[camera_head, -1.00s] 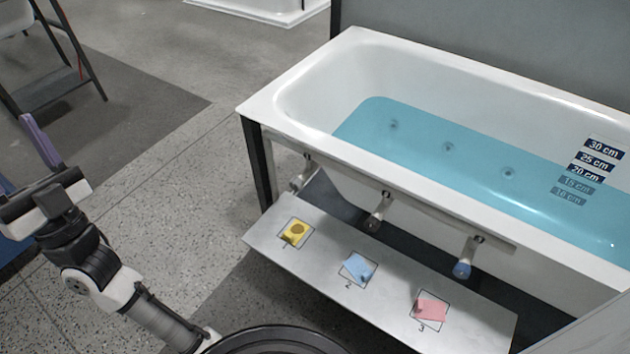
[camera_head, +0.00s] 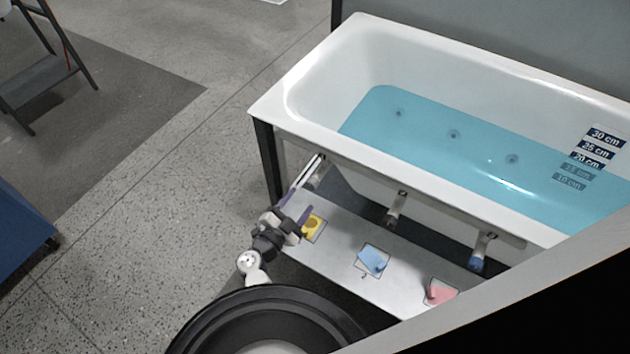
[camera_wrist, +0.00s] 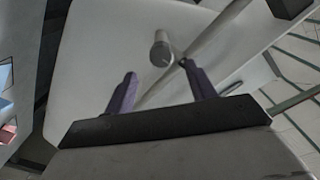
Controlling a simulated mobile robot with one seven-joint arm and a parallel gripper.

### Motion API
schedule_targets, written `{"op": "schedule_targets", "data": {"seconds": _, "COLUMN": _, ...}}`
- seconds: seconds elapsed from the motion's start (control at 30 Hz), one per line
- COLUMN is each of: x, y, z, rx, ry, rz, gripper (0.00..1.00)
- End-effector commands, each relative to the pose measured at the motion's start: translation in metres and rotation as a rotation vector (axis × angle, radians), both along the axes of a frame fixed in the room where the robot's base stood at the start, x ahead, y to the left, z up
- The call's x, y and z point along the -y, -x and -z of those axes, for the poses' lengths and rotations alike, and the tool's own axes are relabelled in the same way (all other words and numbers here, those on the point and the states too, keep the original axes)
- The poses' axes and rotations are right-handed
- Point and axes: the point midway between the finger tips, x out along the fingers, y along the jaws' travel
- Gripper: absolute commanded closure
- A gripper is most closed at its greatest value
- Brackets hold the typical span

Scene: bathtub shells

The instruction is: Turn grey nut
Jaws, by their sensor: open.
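Three fittings hang below the tub's front edge. The left one (camera_head: 318,180) looks grey and is partly hidden behind light bars and my gripper. The middle fitting (camera_head: 392,216) has a brownish end, and the right one (camera_head: 476,263) has a blue end. My gripper (camera_head: 297,205) is open and empty, just in front of the left fitting. In the wrist view, a short grey cylinder (camera_wrist: 161,50), apparently the grey nut, lies beyond and roughly between my purple fingertips (camera_wrist: 159,72). It appears apart from both fingers.
A metal shelf (camera_head: 340,245) below the fittings carries a yellow piece (camera_head: 312,226), a blue piece (camera_head: 373,259) and a pink piece (camera_head: 440,291). The water-filled bathtub (camera_head: 270,108) stands above. Open floor lies left.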

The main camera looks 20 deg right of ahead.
Motion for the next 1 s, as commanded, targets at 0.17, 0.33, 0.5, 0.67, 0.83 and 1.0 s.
{"op": "schedule_targets", "data": {"seconds": 0.17, "x": 0.032, "y": -0.025, "z": 0.004, "rx": 0.006, "ry": 0.000, "rz": 0.002, "gripper": 0.45}}
{"op": "schedule_targets", "data": {"seconds": 0.33, "x": 0.056, "y": -0.045, "z": 0.003, "rx": 0.007, "ry": 0.000, "rz": 0.000, "gripper": 0.45}}
{"op": "schedule_targets", "data": {"seconds": 0.5, "x": 0.071, "y": -0.056, "z": 0.001, "rx": 0.004, "ry": 0.000, "rz": 0.000, "gripper": 0.45}}
{"op": "schedule_targets", "data": {"seconds": 0.67, "x": 0.076, "y": -0.060, "z": -0.001, "rx": 0.004, "ry": 0.001, "rz": -0.003, "gripper": 0.45}}
{"op": "schedule_targets", "data": {"seconds": 0.83, "x": 0.076, "y": -0.060, "z": -0.001, "rx": 0.003, "ry": 0.001, "rz": -0.003, "gripper": 0.45}}
{"op": "schedule_targets", "data": {"seconds": 1.0, "x": 0.076, "y": -0.060, "z": -0.001, "rx": 0.003, "ry": 0.001, "rz": -0.003, "gripper": 0.59}}
